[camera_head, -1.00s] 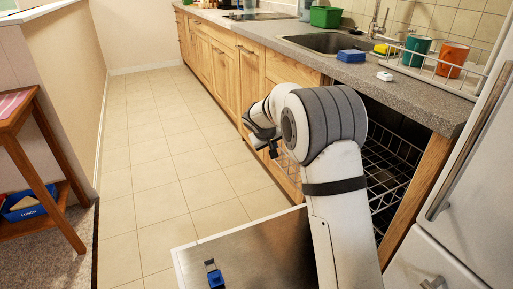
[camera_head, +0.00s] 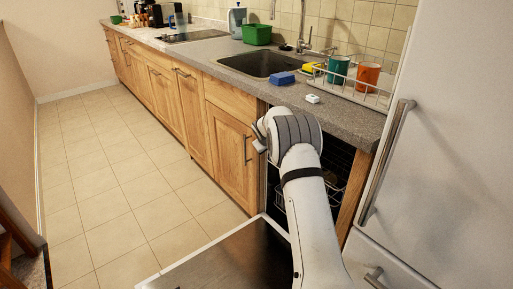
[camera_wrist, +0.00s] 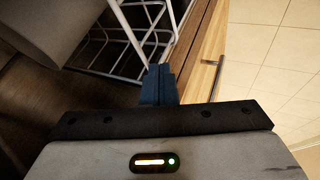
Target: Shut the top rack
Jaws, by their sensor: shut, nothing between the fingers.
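The dishwasher stands open under the counter, its metal door (camera_head: 225,262) folded down flat. A wire rack (camera_head: 334,188) shows in its dark opening, partly behind my arm; I cannot tell from this view how far out it is. In the wrist view white rack wires (camera_wrist: 150,38) run just beyond my fingertips. My gripper (camera_wrist: 158,82) is shut and empty, its blue fingers together near the rack's wire edge. I cannot tell whether they touch it. In the head view my arm hides most of the gripper.
Wooden cabinets (camera_head: 180,100) with bar handles line the left of the opening. A white fridge (camera_head: 435,150) stands close on the right. The counter (camera_head: 350,118) above holds a blue sponge (camera_head: 282,78) and a wire tray with cups. The tiled floor (camera_head: 105,185) is clear.

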